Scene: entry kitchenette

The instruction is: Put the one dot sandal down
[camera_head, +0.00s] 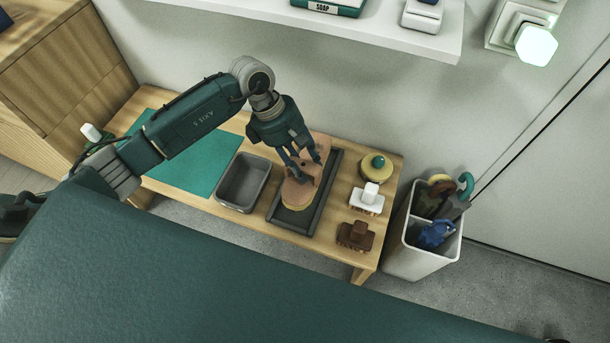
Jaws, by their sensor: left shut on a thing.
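The sandal (297,195) is tan-pink with a paler sole edge. It is over the dark rectangular tray (284,219) on the wooden bench, and I cannot tell whether it rests on the tray or is held just above it. My left gripper (299,172) reaches down from above and is shut on the sandal, its fingers covering part of it. A dot mark cannot be made out clearly. My right gripper is not in view.
A grey bin (243,182) and a teal mat (190,158) are left of the tray. A round yellow pot (376,170), a white brush (367,201) and a brown brush (355,237) stand to its right. A white divided container (416,262) stands beyond the bench's right end.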

